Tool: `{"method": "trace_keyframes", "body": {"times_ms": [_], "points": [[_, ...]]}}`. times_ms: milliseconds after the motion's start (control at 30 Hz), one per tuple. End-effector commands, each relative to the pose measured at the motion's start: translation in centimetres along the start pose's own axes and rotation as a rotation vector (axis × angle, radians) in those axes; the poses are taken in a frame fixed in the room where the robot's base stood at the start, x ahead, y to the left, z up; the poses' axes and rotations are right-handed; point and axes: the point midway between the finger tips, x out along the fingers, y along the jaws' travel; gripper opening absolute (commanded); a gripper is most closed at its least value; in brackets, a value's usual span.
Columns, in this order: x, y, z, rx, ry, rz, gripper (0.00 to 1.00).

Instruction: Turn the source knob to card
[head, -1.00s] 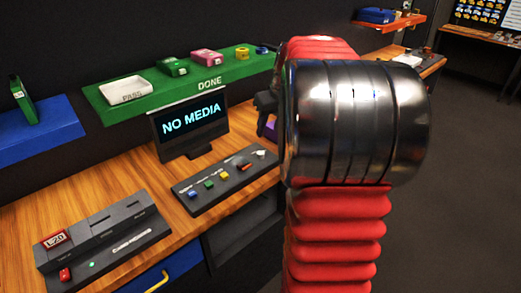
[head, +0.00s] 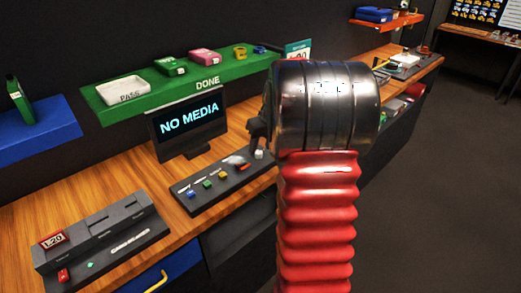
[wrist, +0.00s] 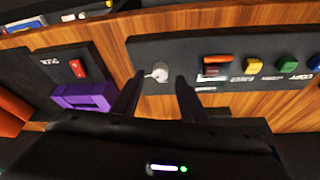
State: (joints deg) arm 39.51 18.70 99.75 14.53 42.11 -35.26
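The source knob is a small pale knob at the right end of the dark control panel (head: 205,193). In the wrist view the knob (wrist: 160,72) sits between and just beyond my two fingertips. In the head view it is a small white shape (head: 259,154) below my gripper (head: 258,130), which is partly hidden by my arm. In the wrist view my gripper (wrist: 158,85) is open, its dark fingers apart; I cannot tell whether they touch the knob. The knob's markings are too small to read. The monitor (head: 190,125) reads "NO MEDIA".
Blue, green and yellow buttons (wrist: 254,64) and a red-orange part (wrist: 217,60) line the panel beside the knob. A purple block (wrist: 85,97) and red switch (wrist: 77,68) lie on the other side. A green shelf (head: 185,90) hangs above; a slotted device (head: 105,230) stands left.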

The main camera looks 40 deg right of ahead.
Motion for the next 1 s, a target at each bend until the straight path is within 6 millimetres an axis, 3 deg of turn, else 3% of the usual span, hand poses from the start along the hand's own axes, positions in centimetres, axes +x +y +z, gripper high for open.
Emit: {"method": "trace_keyframes", "body": {"times_ms": [233,567,1000], "points": [[2.6,-0.1,0.0,0.0,0.0,-0.001,0.4],[2.9,-0.1,-0.1,-0.001,0.001,0.0,0.4],[2.9,-0.1,-0.1,-0.001,0.001,0.0,0.1]]}}
